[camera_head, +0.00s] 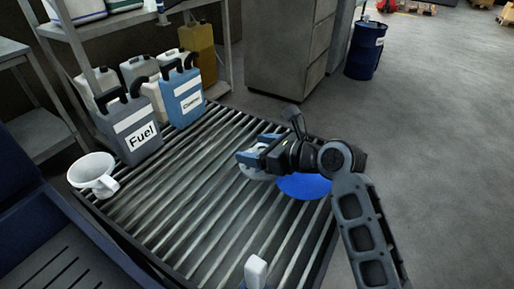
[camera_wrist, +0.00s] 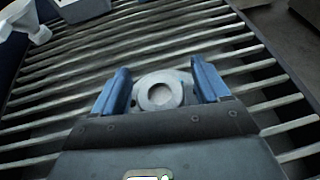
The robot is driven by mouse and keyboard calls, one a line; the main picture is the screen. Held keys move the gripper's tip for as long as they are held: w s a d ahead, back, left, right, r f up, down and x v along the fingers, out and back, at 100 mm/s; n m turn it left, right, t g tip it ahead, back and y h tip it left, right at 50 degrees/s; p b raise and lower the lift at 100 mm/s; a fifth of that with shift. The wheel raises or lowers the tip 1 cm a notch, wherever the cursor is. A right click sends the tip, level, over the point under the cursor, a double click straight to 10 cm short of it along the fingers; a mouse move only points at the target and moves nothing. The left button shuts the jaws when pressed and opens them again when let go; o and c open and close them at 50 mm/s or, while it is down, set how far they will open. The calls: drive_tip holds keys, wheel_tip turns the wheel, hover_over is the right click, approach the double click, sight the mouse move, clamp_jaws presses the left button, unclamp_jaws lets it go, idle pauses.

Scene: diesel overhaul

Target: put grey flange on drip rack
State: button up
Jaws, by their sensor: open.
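The grey flange (camera_wrist: 160,96) is a pale ring with a round centre. In the wrist view it lies between the two blue fingers of my gripper (camera_wrist: 160,80), with a gap on each side. In the head view the flange (camera_head: 254,174) shows just below my gripper (camera_head: 257,152), partly hidden by it. My gripper is open, low over the slatted metal drip rack (camera_head: 185,210). The flange appears to lie on the rack's slats; whether it fully rests there is hard to tell.
A blue disc (camera_head: 304,187) lies beside the flange, partly under my arm. A fuel canister (camera_head: 137,132), a blue canister (camera_head: 183,98) and other cans stand at the back left. A white jug (camera_head: 92,173) is at the left edge. The rack's middle is clear.

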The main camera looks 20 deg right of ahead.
drive_tip(key=shift+r, duration=0.1)
drive_tip(key=v, duration=1.2)
